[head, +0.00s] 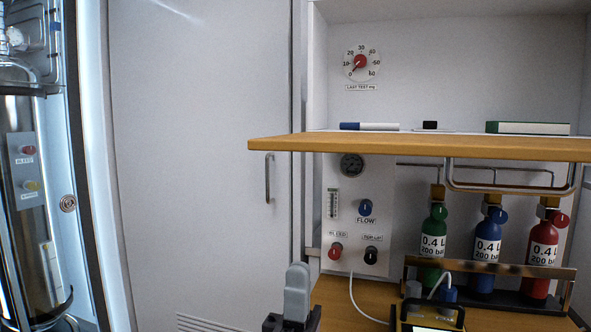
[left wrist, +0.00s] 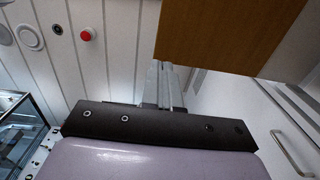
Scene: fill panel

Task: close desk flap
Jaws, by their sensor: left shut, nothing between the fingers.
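The desk flap (head: 420,145) is a wooden board lying flat, sticking out from the white cabinet in the head view. Its underside or edge also shows at the top right of the left wrist view (left wrist: 235,32). A bent metal handle or bracket (head: 510,188) hangs under its right part. My left gripper (head: 296,290) is at the bottom middle of the head view, pointing up, shut and empty. It appears below the flap's left part and apart from it. My right gripper is not in view.
A marker (head: 370,126) and a green-and-white box (head: 527,128) lie on or behind the flap. Below it are a valve panel (head: 357,215) and green, blue and red bottles (head: 487,250). A white door with a handle (head: 268,178) stands left; a glass cabinet is farther left.

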